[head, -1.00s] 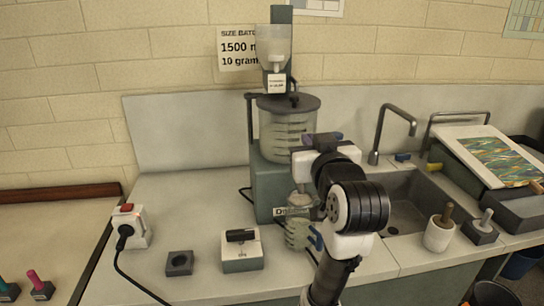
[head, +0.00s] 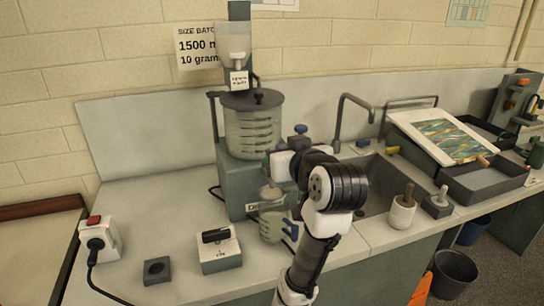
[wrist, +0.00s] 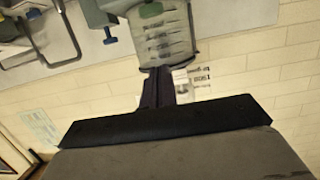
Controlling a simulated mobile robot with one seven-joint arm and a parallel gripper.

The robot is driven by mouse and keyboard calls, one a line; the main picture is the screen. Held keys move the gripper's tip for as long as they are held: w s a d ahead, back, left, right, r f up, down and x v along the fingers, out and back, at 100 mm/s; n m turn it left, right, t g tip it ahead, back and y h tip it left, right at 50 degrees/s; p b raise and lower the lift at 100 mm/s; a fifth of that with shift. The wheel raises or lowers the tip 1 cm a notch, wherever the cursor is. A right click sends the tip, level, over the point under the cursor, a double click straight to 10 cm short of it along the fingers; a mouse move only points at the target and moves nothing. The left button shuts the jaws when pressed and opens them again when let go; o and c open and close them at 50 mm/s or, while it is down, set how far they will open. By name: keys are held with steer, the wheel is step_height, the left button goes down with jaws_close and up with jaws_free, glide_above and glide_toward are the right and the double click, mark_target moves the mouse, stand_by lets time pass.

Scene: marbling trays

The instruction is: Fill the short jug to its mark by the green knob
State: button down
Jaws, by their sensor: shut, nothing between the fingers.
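The short jug (head: 272,228), clear with a blue handle, stands on the counter under the spout of the dispenser (head: 233,185). Its mark and fill level are too small to read. The green knob (wrist: 151,10) shows in front of the clear tank (wrist: 165,40) in the wrist view, where the scene appears upside down; my arm hides it in the head view. A blue knob (wrist: 110,40) is beside it, also visible in the head view (head: 300,128). My gripper (wrist: 157,70) is shut and empty, pointing toward the tank, apart from the green knob in the picture.
A sink tap (head: 350,115), a white pot with a stick (head: 402,212) and a tray (head: 480,185) are on the right.

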steer(key=w+a+f+p, duration=0.1)
steer(key=w, duration=0.1)
steer(key=w+f+p, duration=0.1)
steer(key=w+f, duration=0.1)
steer(key=w, duration=0.1)
steer(key=w+a+f+p, duration=0.1)
steer(key=w, duration=0.1)
steer(key=shift+w+a+f, duration=0.3)
steer(key=shift+f+p, duration=0.3)
steer(key=shift+f, duration=0.4)
steer(key=shift+f+b, duration=0.95)
steer(key=shift+f, duration=0.65)
